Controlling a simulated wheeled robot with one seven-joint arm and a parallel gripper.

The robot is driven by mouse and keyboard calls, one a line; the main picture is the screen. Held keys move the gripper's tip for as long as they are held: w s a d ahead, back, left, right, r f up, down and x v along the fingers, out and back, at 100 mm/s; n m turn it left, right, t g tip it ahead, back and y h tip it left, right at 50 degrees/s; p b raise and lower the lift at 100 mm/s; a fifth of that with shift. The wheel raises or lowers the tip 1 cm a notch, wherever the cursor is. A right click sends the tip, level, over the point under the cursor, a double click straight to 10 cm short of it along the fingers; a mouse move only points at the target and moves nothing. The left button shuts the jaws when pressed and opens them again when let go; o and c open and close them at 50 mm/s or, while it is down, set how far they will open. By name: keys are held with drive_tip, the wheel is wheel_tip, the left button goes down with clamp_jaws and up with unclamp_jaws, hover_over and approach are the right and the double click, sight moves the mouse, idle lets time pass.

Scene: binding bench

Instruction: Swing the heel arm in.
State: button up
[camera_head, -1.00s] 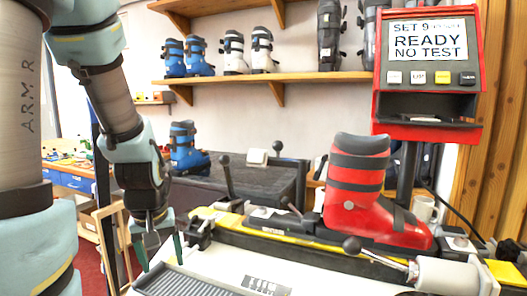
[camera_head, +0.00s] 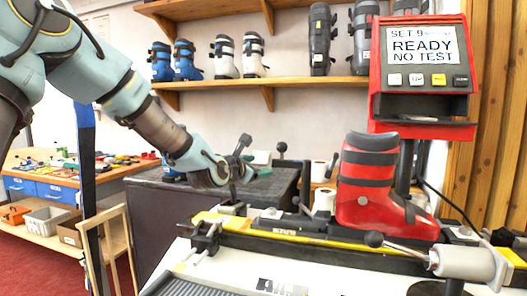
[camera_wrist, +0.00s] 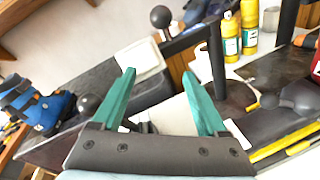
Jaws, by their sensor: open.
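My gripper (camera_head: 262,163) is open and empty above the left, heel end of the bench fixture. In the wrist view its two green fingers (camera_wrist: 165,78) stand wide apart with nothing held between them. Dark ball knobs show there: one beside the left finger (camera_wrist: 88,103), one on a post beyond the fingers (camera_wrist: 160,16), and one to the right (camera_wrist: 268,100). In the head view my gripper hides the heel-end lever, and I cannot tell which knob is the heel arm's. A red boot (camera_head: 368,190) stands upright on the fixture, toe to the right.
A rear post knob (camera_head: 281,147) rises behind the fixture. A front ball-ended lever (camera_head: 373,239) and grey cylinder (camera_head: 465,263) are at right. A red display unit (camera_head: 424,80) reads "READY NO TEST". Yellow bottles (camera_wrist: 231,35) stand beyond.

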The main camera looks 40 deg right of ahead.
sight(280, 149)
drive_tip(key=w+d+r+n+p, duration=0.1)
drive_tip(key=d, duration=0.3)
drive_tip(key=w+d+r+n+h+p, duration=0.1)
drive_tip(key=d, duration=0.3)
drive_tip(key=d+r+n+p, duration=0.1)
drive_tip(key=d, duration=0.3)
drive_tip(key=shift+w+d+r+h, duration=0.2)
drive_tip(key=shift+w+r+h, duration=0.1)
drive_tip(key=shift+w+h, duration=0.1)
clamp_jaws()
idle(1.0)
